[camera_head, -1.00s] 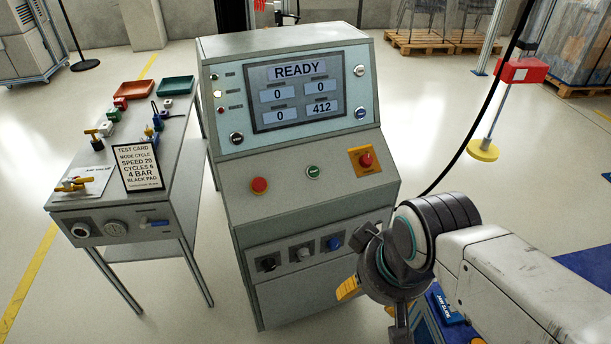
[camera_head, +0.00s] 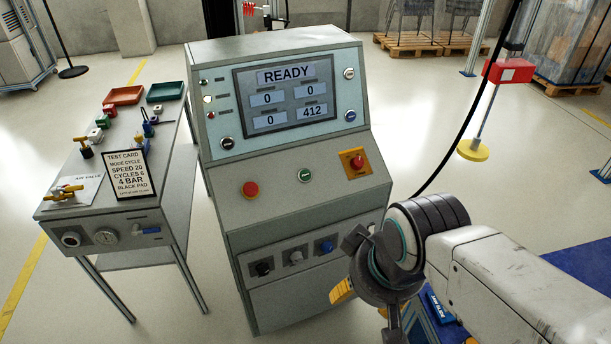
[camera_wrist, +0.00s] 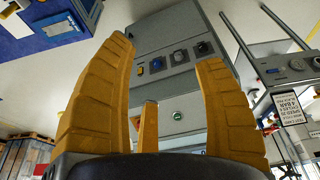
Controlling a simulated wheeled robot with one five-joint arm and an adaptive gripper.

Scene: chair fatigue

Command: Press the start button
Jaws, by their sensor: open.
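The green start button (camera_head: 305,175) sits in the middle of the sloping panel of the grey console (camera_head: 240,212), between a red button on the left and a red knob on a yellow plate on the right. It also shows in the wrist view (camera_wrist: 177,116), between the fingers. My gripper (camera_head: 360,302) hangs in front of the console's lower right side, below and right of the button and apart from it. In the wrist view, its yellow fingers (camera_wrist: 165,55) are spread wide with nothing between them. Part of the gripper is hidden behind my wrist in the head view.
The console's screen (camera_head: 285,92) reads READY. Nearby are the red button (camera_head: 250,189), the red knob (camera_head: 357,163) and a row of lower knobs (camera_head: 295,257). A side table (camera_head: 185,180) with a test card (camera_head: 127,174) stands left. A black cable hangs at the right.

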